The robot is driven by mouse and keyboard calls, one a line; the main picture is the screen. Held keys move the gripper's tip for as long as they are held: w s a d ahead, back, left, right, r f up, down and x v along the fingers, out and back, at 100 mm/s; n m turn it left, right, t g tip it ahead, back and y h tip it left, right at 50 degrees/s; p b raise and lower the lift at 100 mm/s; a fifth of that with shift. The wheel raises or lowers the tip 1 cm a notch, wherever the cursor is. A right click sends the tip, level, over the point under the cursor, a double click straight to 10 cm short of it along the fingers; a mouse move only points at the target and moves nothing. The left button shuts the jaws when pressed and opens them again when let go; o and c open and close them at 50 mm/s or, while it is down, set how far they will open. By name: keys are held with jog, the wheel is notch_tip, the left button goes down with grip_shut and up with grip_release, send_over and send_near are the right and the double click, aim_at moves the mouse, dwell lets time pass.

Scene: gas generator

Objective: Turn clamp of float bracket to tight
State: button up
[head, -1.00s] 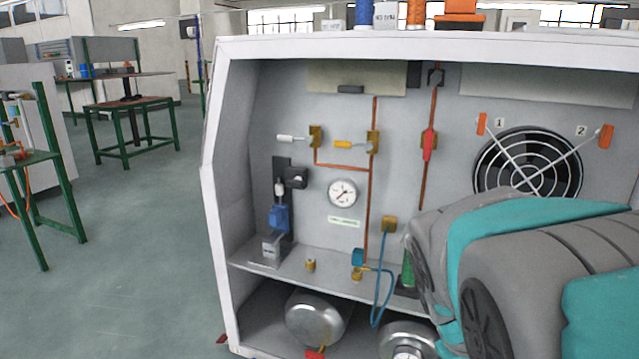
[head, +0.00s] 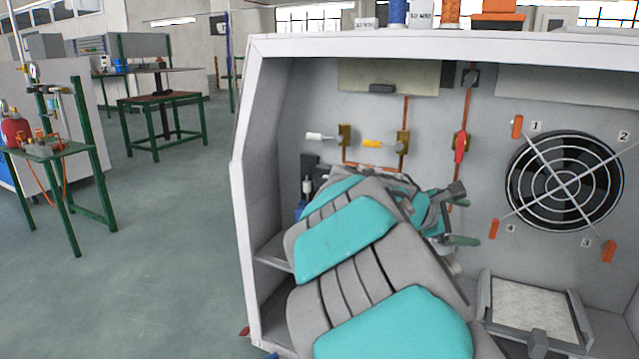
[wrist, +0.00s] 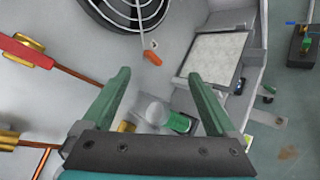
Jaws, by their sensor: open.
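The float bracket is the dark upright plate (head: 308,165) on the cabinet's back wall at left. My arm hides most of it in the head view, including its clamp. A bit of the blue float part (head: 300,210) shows beside my arm. My gripper (head: 462,216) is to the right of the bracket, in front of the back wall, with its fingers pointing right. In the wrist view my gripper (wrist: 160,88) has its two green fingers spread apart, with nothing held between them. The bracket cannot be made out there.
A fan (head: 565,180) with orange clips and a framed filter (head: 535,312) are on the right. White (head: 321,136) and yellow (head: 378,143) valve handles and a red handle (head: 460,148) sit on copper pipes. A green-and-clear item (wrist: 178,122) lies beyond my fingers. Open floor is at left.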

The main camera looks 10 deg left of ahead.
jog(key=w+a+r+n+t, duration=0.1)
jog(key=w+a+n+t, duration=0.4)
jog(key=w+a, duration=0.5)
jog(key=n+t+y, duration=0.5)
jog(key=n+y, duration=0.1)
jog(key=n, duration=0.6)
send_near(321, 182)
jog(key=w, duration=0.2)
jog(key=shift+d+p+x, duration=0.15)
jog(key=shift+p+x, duration=0.05)
jog(key=shift+x, duration=1.7)
jog(key=shift+d+p+x, duration=0.1)
jog(key=shift+p+x, duration=0.1)
jog(key=shift+x, duration=1.65)
jog(key=c, duration=1.4)
